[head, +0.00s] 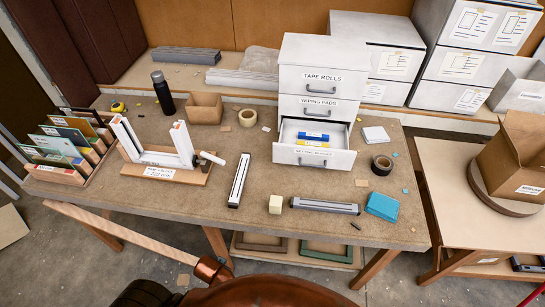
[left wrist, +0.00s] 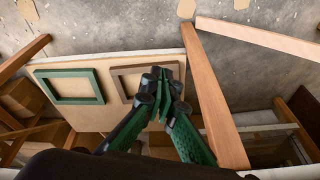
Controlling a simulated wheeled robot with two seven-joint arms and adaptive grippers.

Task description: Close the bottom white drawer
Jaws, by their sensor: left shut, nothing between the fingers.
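The white drawer unit (head: 323,75) stands at the back of the workbench. Its bottom white drawer (head: 314,158) is pulled out toward me, with a blue item and a yellow item inside. The two drawers above it, labelled tape rolls and wiping pads, are shut. My left gripper (left wrist: 161,75) shows in the left wrist view with its dark green fingers together and empty. It points at the floor and a low shelf, away from the drawer. My left gripper is not seen in the head view, and my right gripper is in neither view.
The workbench (head: 200,220) has a white frame (head: 160,157) on a wooden base at left. A black tape roll (head: 381,165) lies right of the open drawer.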

